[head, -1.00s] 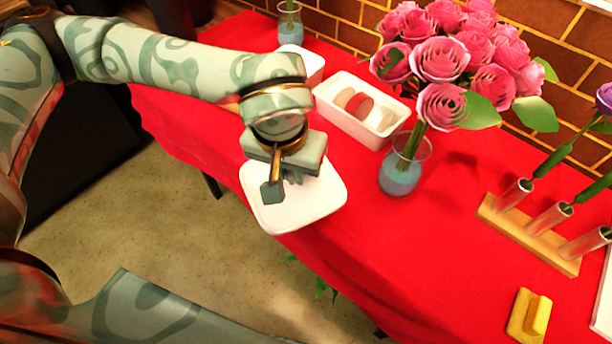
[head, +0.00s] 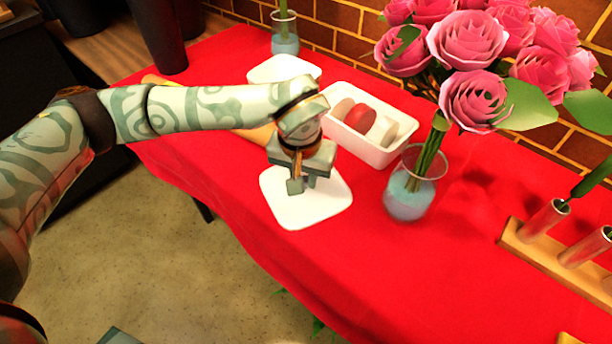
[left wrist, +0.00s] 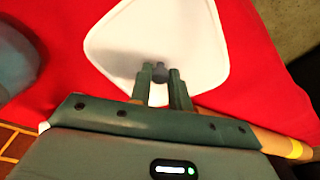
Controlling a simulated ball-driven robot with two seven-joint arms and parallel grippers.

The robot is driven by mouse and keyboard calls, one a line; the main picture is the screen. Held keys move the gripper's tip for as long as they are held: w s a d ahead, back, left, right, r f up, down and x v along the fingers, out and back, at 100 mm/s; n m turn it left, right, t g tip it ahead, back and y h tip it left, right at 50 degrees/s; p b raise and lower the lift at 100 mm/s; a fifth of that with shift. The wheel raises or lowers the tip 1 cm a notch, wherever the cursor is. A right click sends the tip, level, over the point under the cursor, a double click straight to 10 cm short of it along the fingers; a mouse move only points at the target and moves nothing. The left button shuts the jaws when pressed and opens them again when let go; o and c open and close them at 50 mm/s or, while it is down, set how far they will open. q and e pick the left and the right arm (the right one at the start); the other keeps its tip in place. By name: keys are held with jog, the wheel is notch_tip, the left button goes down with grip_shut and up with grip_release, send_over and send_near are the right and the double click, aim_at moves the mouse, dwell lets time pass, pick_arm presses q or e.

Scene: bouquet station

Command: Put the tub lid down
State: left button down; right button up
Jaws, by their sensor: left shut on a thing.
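The tub lid (head: 312,208) is a white rounded square with a small grey knob (left wrist: 160,72). My left gripper (head: 304,180) is shut on that knob, with the fingers on either side of it in the left wrist view (left wrist: 160,80). The lid is roughly level over the red table, close to its front edge. I cannot tell whether it touches the cloth. The open white tub (head: 365,148) is just behind and to the right of the lid, with red and pale round pieces in it. My right gripper is not in view.
A glass vase (head: 410,190) of pink roses stands right of the lid. A wooden rack (head: 555,258) with metal tubes is further right. A white container (head: 284,70) and a smaller vase (head: 285,38) are at the back. Red cloth (head: 385,265) is clear at front right.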

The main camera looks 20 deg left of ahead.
aim_at(302, 196)
pick_arm(q)
jog(key=shift+r, duration=0.15)
jog(key=c, duration=1.3)
grip_release()
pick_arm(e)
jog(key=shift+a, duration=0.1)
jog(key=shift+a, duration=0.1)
pick_arm(q)
jog(key=r+p, duration=0.1)
jog(key=r, duration=0.3)
jog(key=s+r+p, duration=0.1)
jog(key=r+p, duration=0.1)
jog(key=r, duration=0.2)
jog(key=r+p, duration=0.2)
jog(key=r, duration=0.2)
jog(key=shift+s, duration=0.4)
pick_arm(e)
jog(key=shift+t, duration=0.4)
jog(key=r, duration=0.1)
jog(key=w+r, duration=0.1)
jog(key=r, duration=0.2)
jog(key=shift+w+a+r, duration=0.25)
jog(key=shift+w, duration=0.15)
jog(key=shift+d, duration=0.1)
pick_arm(q)
jog(key=shift+s+f, duration=0.1)
jog(key=shift+f, duration=0.05)
